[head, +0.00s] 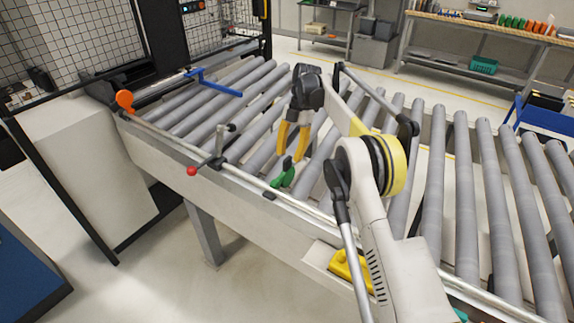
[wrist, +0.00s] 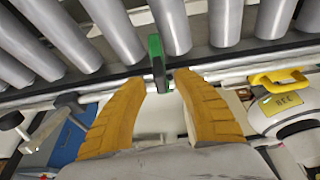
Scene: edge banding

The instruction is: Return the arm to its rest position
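My gripper (head: 290,155) hangs with its orange fingers pointing down over the near side of the roller conveyor (head: 480,190). In the wrist view, the gripper (wrist: 163,82) has its fingers spread apart with nothing held between them. A green handle (head: 285,174) on the conveyor's near rail sits just below the fingertips in the head view. In the wrist view, the green handle (wrist: 157,58) shows in the gap, beyond the tips. My arm is bent, reaching from the lower right out over the rollers.
A blue bar (head: 214,83) lies across the left rollers. A dark mesh-fenced machine (head: 75,50) stands at the far left. The floor in front (head: 180,270) is clear.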

